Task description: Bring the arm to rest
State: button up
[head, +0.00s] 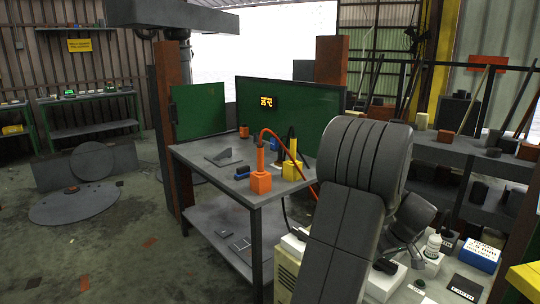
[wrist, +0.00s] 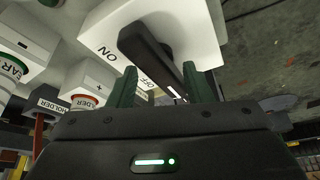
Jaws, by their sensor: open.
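My gripper (wrist: 158,82) shows in the wrist view with its two dark green fingers apart. A black switch lever (wrist: 150,52) on a white box (wrist: 205,30) marked ON and OFF lies between and beyond the fingers. Part of the lever reaches down toward the right finger; I cannot tell whether they touch. In the head view my grey arm (head: 358,170) is bent over the bench at the right. The fingers cannot be made out there.
In the head view a worktable (head: 205,150) holds an orange tool stand (head: 261,182) and a yellow one (head: 292,170). A blue-and-white box (head: 480,254) stands right of my arm. Open floor lies left.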

jog(key=shift+m+h+p, duration=0.5)
jog(key=shift+m+p, duration=0.2)
jog(key=shift+m, duration=0.6)
jog(key=shift+a, duration=0.1)
